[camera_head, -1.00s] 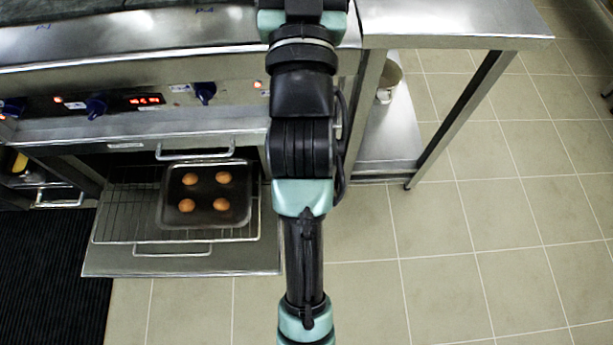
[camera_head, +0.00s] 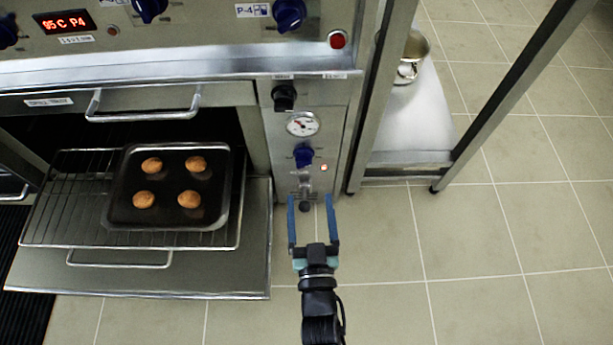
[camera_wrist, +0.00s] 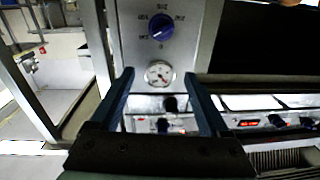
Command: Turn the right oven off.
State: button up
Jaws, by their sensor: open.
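The oven's control panel (camera_head: 335,120) is a steel strip right of the open oven. It holds a blue knob (camera_head: 303,155) with a small lit light (camera_head: 323,167) at its lower right, a round gauge (camera_head: 302,123) and a black knob (camera_head: 284,97). My gripper (camera_head: 310,200) is open and empty, just below the blue knob in the head view and apart from it. In the wrist view, the blue knob (camera_wrist: 160,27) is at the top with markings around it, above the gauge (camera_wrist: 158,73), which shows between the fingertips of my gripper (camera_wrist: 158,76).
The oven door (camera_head: 230,272) is lowered, with a rack (camera_head: 75,205) and a dark tray (camera_head: 165,215) of several brown round items. Blue stove knobs (camera_head: 289,14) and a red display (camera_head: 64,22) are above. A metal pot (camera_head: 411,55) stands on the low shelf at right. The floor is clear.

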aim_at(305, 166)
notch_tip(305, 166, down, 4)
jog(key=s, duration=0.2)
jog(key=w+b, duration=0.2)
jog(key=w, duration=0.2)
jog(key=w+b, duration=0.1)
jog(key=w, duration=0.4)
jog(key=w+b, duration=0.2)
jog(key=w, duration=0.2)
jog(key=shift+w+a+r+b, duration=0.2)
jog(key=shift+a+b, duration=0.1)
jog(key=shift+a, duration=0.1)
grip_shut()
